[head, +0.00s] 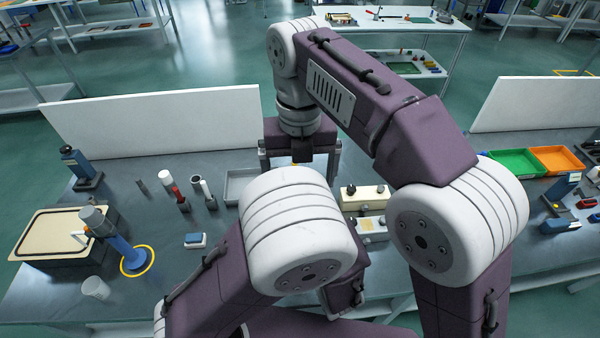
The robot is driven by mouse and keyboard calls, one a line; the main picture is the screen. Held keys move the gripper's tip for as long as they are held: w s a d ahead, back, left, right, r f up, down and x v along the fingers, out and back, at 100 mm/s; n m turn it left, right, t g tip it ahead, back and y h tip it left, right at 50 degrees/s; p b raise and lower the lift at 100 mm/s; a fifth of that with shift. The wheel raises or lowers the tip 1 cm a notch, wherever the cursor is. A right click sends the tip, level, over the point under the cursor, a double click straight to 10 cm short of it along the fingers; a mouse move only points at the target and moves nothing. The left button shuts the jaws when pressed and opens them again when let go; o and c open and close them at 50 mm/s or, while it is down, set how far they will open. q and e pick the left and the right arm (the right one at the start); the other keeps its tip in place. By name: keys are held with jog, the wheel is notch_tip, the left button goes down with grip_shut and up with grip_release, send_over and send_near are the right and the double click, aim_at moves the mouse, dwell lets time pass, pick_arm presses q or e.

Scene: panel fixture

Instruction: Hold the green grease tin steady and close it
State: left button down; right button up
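I cannot make out the green grease tin in the head view; the middle of the table is largely hidden behind my arms. My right gripper (300,163) points down over the back middle of the table, with its two fingers wide apart. A small yellow patch shows between the fingers, too small to identify. My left arm is folded low in the front middle, and its gripper does not show.
A grey tray (233,188) sits left of my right gripper. Cream and grey boxes (365,198) stand right of it. A blue stand (125,250) in a yellow ring and a cream-topped box (50,233) are at left. Green (515,162) and orange (557,160) bins are at right. White panels (160,122) stand behind.

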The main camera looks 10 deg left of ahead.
jog(key=shift+r, duration=0.8)
jog(key=w+d+f+m, duration=0.4)
jog(key=d+f+m, duration=0.9)
jog(key=m, duration=0.7)
jog(key=s+d+f+m+t, duration=0.1)
jog(key=s+d+f+m, duration=0.8)
jog(key=m, duration=1)
jog(key=shift+s+d+f+m, duration=0.25)
jog(key=shift+d+f, duration=0.55)
jog(key=shift+d, duration=0.65)
